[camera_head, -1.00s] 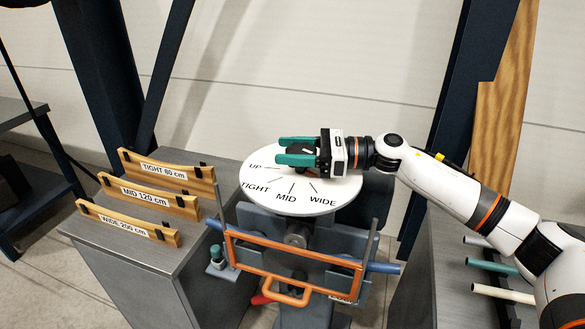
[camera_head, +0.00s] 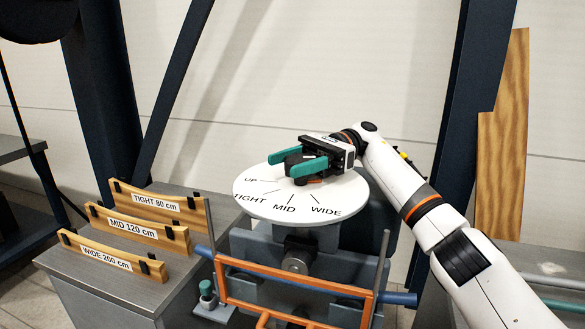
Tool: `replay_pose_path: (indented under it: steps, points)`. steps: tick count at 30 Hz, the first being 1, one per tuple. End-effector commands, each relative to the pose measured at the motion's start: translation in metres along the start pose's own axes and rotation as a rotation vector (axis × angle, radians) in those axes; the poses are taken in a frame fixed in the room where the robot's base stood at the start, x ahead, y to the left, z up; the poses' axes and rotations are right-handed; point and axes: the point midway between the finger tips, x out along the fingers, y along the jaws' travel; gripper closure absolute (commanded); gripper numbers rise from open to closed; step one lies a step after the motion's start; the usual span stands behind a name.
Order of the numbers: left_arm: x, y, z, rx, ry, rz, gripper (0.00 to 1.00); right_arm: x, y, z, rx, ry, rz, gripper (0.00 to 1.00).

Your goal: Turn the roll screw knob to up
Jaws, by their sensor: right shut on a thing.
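The roll screw knob (camera_head: 294,161) is a small dark knob on a white round dial (camera_head: 262,206). The dial is marked UP, TIGHT, MID and WIDE along its left and front. My right gripper (camera_head: 296,164) has teal fingers, comes in from the right and is shut on the knob. The fingers and the gripper body hide part of the knob, so I cannot tell exactly which mark it points to. My left gripper is not in view.
Three wooden gauges labelled TIGHT 80 cm (camera_head: 155,202), MID 120 cm (camera_head: 133,228) and WIDE 200 cm (camera_head: 106,257) stand on a grey cabinet (camera_head: 190,262) at left. An orange frame (camera_head: 290,282) and a blue bar (camera_head: 398,298) lie below the dial.

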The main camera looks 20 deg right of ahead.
Motion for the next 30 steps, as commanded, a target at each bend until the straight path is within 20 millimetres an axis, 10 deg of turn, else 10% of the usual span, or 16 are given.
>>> replay_pose_path:
  steps: [17, 18, 21, 30]
  points:
    - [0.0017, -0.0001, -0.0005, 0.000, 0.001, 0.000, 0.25, -0.0003, -0.0006, -0.0024, -0.002, 0.002, -0.031, 0.70]
    - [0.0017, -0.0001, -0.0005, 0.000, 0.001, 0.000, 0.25, -0.0003, -0.0006, -0.0024, -0.003, 0.002, -0.030, 0.43]
    - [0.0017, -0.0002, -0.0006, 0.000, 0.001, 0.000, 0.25, -0.0002, -0.0006, -0.0020, -0.002, 0.002, -0.031, 0.26]
    - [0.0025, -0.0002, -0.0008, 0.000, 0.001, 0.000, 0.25, -0.0001, -0.0007, -0.0005, -0.001, 0.001, -0.031, 0.26]
